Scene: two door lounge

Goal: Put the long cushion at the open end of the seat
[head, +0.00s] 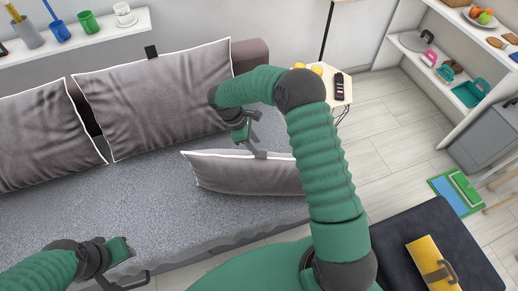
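A long grey cushion (240,178) with white piping lies on the seat (130,205) near its right end. My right arm crosses in front of it and hides its right part. My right gripper (259,133) is just above the cushion's top edge, with its fingers apart, close to a small grey tab on that edge. I cannot tell whether it touches the tab. My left gripper (140,265) is open and empty over the front edge of the seat at lower left.
Two grey back cushions (160,95) lean along the rear. A shelf with cups (75,40) is behind. A small side table (337,90) stands past the seat's right end. A dark ottoman (400,235) with a yellow item (432,262) is at lower right. Shelves line the right.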

